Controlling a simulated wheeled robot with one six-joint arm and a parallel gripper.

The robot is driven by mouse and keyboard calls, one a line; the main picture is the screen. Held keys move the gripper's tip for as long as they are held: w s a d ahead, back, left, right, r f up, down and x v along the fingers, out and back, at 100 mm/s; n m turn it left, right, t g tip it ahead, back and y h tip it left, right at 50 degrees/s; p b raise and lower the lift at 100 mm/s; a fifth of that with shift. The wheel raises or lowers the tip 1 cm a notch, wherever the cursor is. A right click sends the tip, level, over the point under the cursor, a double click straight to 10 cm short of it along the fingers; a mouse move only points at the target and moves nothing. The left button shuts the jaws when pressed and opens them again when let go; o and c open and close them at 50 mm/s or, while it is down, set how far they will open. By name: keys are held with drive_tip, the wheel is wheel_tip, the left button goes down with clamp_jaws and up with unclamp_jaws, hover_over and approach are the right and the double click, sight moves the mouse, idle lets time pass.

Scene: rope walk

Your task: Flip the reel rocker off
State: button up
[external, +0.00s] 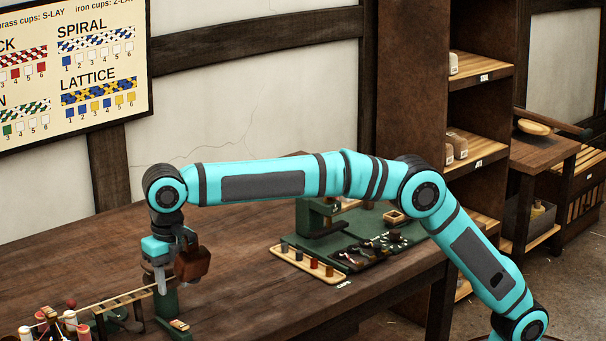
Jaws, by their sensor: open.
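My gripper (162,284) points down at the left part of the workbench, beside a brown block-like part (193,263) and just above a green stand (168,301). Its jaws are small in this view, and I see nothing held between them. A small tan plate (180,325) sits on the foot of the green stand, below and right of the gripper. I cannot make out the reel rocker itself or which way it is set; it may be hidden by the gripper or too small to tell.
A slatted wooden rail (110,302) and several bobbins (66,320) stand at the lower left, close to the gripper. A green mat (345,243) with small tools and a tray of coloured cups (308,264) lies to the right. The bench middle (235,250) is clear.

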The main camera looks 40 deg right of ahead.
sight(178, 323)
wheel_tip(178, 323, down, 10)
drive_tip(key=shift+r, duration=0.15)
idle(0.4)
